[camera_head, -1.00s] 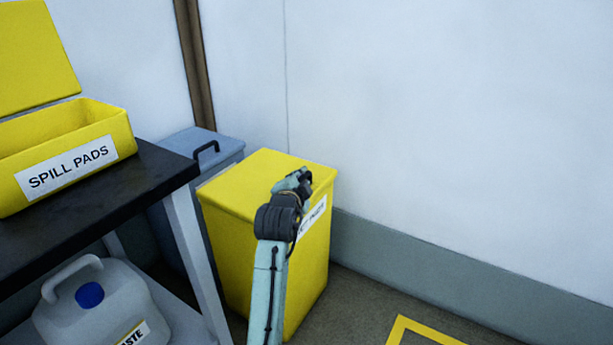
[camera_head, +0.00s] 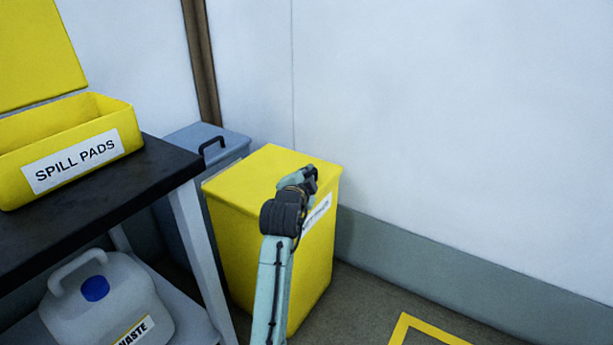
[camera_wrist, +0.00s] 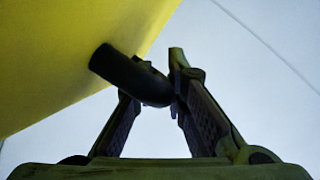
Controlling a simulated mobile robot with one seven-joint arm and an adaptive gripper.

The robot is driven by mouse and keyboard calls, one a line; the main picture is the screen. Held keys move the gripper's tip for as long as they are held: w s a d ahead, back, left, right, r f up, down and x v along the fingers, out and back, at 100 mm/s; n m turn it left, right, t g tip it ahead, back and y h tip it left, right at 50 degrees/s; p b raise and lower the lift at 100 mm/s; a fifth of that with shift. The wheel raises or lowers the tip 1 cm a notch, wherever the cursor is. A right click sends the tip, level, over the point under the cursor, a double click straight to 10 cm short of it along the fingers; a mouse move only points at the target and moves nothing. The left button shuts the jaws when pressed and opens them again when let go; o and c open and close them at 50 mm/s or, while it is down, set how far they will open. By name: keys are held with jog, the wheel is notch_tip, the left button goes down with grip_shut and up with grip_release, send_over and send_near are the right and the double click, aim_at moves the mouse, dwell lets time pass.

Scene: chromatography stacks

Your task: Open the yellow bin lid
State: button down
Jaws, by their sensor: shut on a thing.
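The yellow bin (camera_head: 310,275) stands on the floor by the wall, with a white label on its side that my arm partly covers. Its flat yellow lid (camera_head: 245,180) is on top; I cannot tell whether it is slightly raised. My gripper (camera_head: 309,177) is at the lid's right front edge. In the wrist view, my gripper (camera_wrist: 160,88) is shut on a dark bar-shaped handle (camera_wrist: 125,75) that sticks out from the yellow lid surface (camera_wrist: 60,60). In the head view the handle is mostly hidden by my gripper.
A blue-grey bin (camera_head: 232,143) with a black handle stands behind, to the left. A dark-topped bench (camera_head: 150,175) at left bears an open yellow spill pads box (camera_head: 125,120); a waste jug (camera_head: 85,310) is below. The floor at right, with yellow tape (camera_head: 410,325), is clear.

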jog(key=shift+r, duration=0.1)
jog(key=shift+r+p, duration=0.2)
jog(key=shift+p, duration=0.15)
jog(key=w+a+r+n+g+p, duration=0.1)
jog(key=w+a+r+n+p, duration=0.1)
jog(key=r+p, duration=0.4)
jog(key=w+a+r+n+g+h+p, duration=0.1)
jog(key=w+a+r+n+p, duration=0.1)
jog(key=r+p, duration=0.3)
jog(key=shift+a+r+h+p, duration=0.35)
jog(key=shift+a+p, duration=0.25)
jog(key=shift+p, duration=0.65)
jog(key=c, duration=1.9)
grip_release()
jog(key=v, duration=1.2)
jog(key=shift+r, duration=0.2)
